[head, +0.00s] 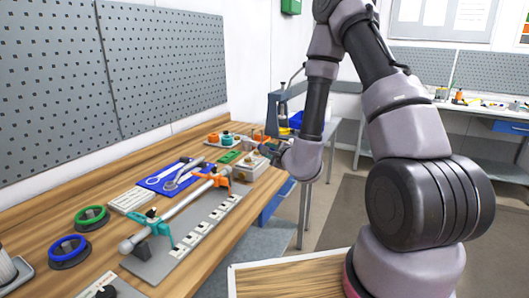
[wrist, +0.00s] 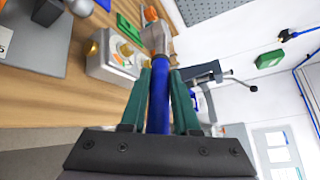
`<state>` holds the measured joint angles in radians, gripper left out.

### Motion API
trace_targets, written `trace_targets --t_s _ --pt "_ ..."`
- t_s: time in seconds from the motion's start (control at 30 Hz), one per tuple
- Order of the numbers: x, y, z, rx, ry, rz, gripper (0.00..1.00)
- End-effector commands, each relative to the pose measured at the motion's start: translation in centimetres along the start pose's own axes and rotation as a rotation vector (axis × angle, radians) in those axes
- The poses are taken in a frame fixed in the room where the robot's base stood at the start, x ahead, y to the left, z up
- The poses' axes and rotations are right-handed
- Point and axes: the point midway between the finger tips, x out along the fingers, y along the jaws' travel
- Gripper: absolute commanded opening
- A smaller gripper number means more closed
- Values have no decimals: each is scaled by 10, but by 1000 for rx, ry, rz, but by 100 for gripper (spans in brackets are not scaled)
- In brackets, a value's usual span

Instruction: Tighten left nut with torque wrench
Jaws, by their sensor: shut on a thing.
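My gripper (wrist: 160,78) is shut on the blue handle of the torque wrench (wrist: 159,105), between its two teal fingers. The wrench's metal head (wrist: 157,40) points away from me, beside a pale block (wrist: 102,62) with brass-coloured fittings (wrist: 126,50) on it. I cannot tell whether the head touches a nut, or which fitting is the left nut. In the head view my gripper (head: 274,151) is low over the bench's far right part, close to the pale block (head: 250,167). The wrench is mostly hidden there.
The wooden bench (head: 75,209) also holds a grey plate with a long shaft (head: 180,208), a blue tray of wrenches (head: 158,182), green (head: 92,216) and blue (head: 68,250) rings, and a green piece (head: 229,157). A vise (head: 278,106) stands behind the gripper.

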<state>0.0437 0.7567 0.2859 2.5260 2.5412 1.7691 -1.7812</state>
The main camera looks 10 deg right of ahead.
Motion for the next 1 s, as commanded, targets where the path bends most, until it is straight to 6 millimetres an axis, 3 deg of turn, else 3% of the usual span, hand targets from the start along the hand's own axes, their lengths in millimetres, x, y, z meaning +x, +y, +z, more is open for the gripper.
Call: trace_targets --t_s 0.47,0.8,1.0 --pt "20 -28 -36 -84 -318 187 0" --pt "48 -40 -54 -144 -572 338 0" --pt "51 -28 -62 -147 -601 362 0"
